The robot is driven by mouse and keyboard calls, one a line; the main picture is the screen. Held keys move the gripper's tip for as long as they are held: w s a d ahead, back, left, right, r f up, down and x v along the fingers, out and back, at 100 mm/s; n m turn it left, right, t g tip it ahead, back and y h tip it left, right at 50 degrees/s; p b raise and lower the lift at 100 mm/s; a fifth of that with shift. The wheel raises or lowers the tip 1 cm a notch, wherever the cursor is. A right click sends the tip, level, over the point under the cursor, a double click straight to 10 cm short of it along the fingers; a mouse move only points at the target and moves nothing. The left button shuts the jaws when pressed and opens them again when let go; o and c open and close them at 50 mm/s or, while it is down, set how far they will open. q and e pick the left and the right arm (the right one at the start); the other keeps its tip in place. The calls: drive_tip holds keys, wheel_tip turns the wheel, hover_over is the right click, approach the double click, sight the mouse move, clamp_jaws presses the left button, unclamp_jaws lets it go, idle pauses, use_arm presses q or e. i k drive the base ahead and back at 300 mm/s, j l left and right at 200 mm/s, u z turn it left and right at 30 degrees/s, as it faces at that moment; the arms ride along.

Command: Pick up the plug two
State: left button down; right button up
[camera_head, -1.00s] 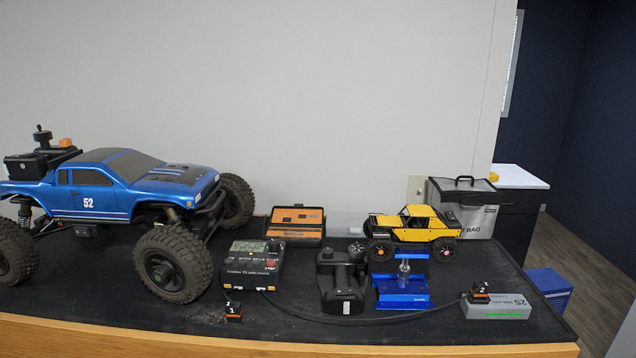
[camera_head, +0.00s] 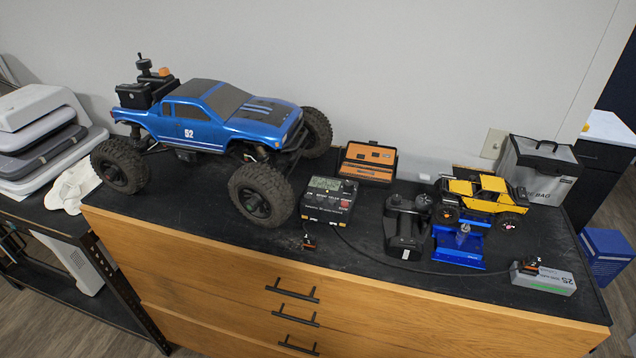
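Plug two is the small black and orange plug (camera_head: 531,264) at the right of the black worktop. It sits on the end of a grey battery pack (camera_head: 545,280), and a black cable runs from it to the left. Its number is too small to read now, but the earlier picture shows a 2 on it. A similar small plug (camera_head: 309,242) lies by the front edge, just below the charger (camera_head: 329,200). Neither of my grippers is in view.
A blue truck (camera_head: 215,115) fills the left of the worktop (camera_head: 350,240). A black transmitter (camera_head: 405,228), blue stand (camera_head: 458,248), yellow crawler (camera_head: 482,198) and grey bag (camera_head: 538,170) stand left of and behind the battery. Drawers (camera_head: 300,300) are below.

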sight(534, 266)
drive_tip(key=z, duration=1.35)
